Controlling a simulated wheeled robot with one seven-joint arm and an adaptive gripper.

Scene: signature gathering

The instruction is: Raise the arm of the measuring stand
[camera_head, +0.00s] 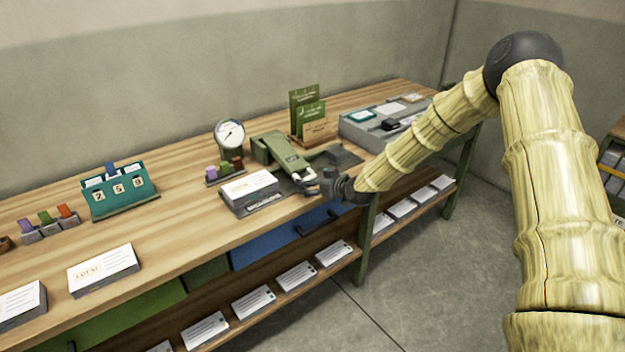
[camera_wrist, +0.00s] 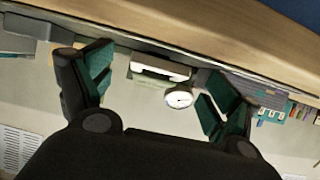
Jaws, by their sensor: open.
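The measuring stand appears to be the green device (camera_head: 281,152) on the bench, with a long arm sloping down toward the front edge and a pale tip. A round white dial (camera_head: 230,134) on a green post stands just left of it. In the wrist view, which looks upside down, the green body with a pale bar (camera_wrist: 160,70) lies between my fingers, and the dial (camera_wrist: 179,98) is beside it. My gripper (camera_head: 318,184) is open at the arm's pale front end. Whether it touches the arm I cannot tell.
A stack of white cards (camera_head: 249,187) sits close left of my gripper. Green booklets (camera_head: 306,108) and a grey tray (camera_head: 362,129) stand behind and to the right. A teal number holder (camera_head: 122,192) is further left. The bench's front edge runs below my gripper.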

